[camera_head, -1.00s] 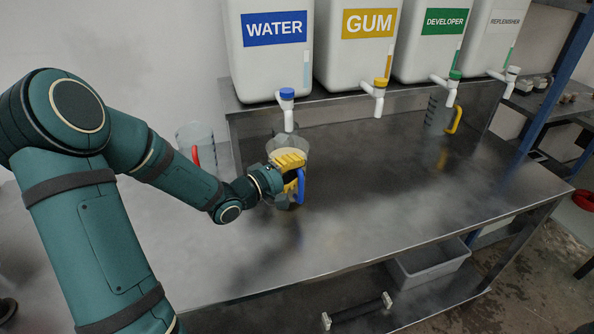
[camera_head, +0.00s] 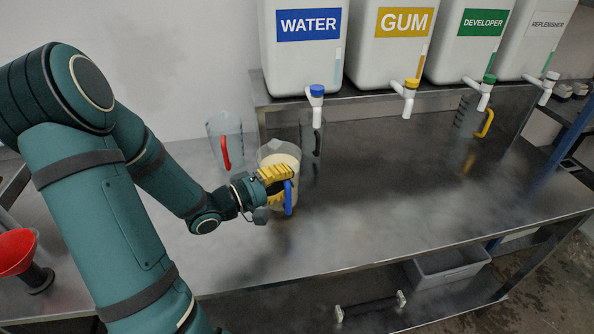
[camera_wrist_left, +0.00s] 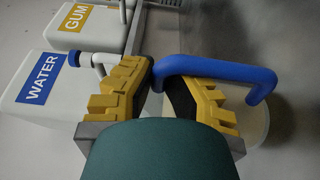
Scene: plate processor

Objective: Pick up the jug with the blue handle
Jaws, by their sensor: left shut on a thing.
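The jug with the blue handle (camera_head: 278,157) is clear and holds something pale cream. It stands roughly upright in the head view, in front of the water container and left of its tap. My left gripper (camera_head: 274,180), with yellow fingers, is shut on the blue handle (camera_head: 288,197). The wrist view shows the handle (camera_wrist_left: 222,68) at the left gripper's fingertips (camera_wrist_left: 160,85), with the pale jug body partly hidden behind a finger. Whether the jug's base touches the steel table is hard to tell. My right gripper is not in view.
A red-handled jug (camera_head: 225,145) stands behind left, a dark-handled jug (camera_head: 312,135) close behind right. A yellow-handled jug (camera_head: 470,118) is under the developer tap. Container taps overhang the back. The steel table (camera_head: 420,190) is clear at front right. A red funnel (camera_head: 16,250) is far left.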

